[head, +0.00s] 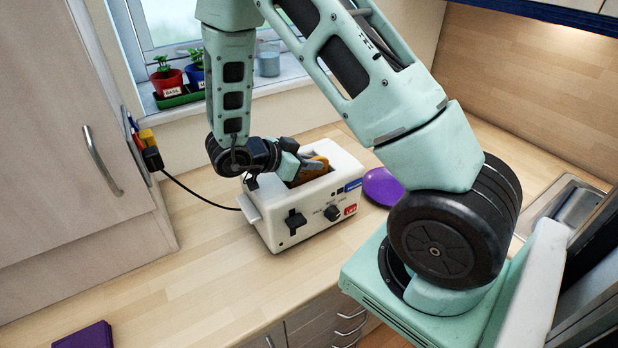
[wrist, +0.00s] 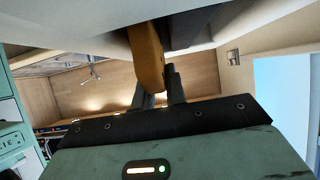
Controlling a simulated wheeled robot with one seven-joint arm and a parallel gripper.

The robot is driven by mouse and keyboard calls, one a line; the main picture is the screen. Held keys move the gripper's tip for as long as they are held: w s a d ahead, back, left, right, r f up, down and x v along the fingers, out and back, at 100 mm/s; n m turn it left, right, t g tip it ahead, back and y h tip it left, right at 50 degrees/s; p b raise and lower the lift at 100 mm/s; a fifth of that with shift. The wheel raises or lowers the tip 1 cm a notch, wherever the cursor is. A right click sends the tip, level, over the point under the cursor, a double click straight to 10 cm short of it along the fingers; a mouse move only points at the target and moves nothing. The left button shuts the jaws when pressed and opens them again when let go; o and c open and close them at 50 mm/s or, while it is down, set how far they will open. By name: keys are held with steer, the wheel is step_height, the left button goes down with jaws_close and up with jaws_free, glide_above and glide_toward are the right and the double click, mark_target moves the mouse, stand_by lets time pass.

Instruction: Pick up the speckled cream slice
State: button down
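A slice with an orange-brown edge (head: 308,170) stands in the slot of the cream toaster (head: 283,224), its top poking out. I see no speckled cream face on it. My gripper (head: 287,164) is at the left end of the toaster top, close beside the slice. In the wrist view the slice's brown edge (wrist: 147,55) hangs down to the two dark fingers (wrist: 158,90). The fingers stand a little apart with the slice's end at them. I cannot tell whether they press on it. Part of the slice is hidden by the toaster wall.
A purple plate (head: 382,187) lies right of the toaster, partly behind my arm. A black cord (head: 200,196) runs from the toaster to a plug. Potted plants (head: 170,82) stand on the windowsill. A purple item (head: 85,337) lies front left.

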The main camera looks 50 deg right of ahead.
stand_by(0.3)
steer(key=shift+r+b, duration=1.05)
steer(key=shift+r, duration=3.95)
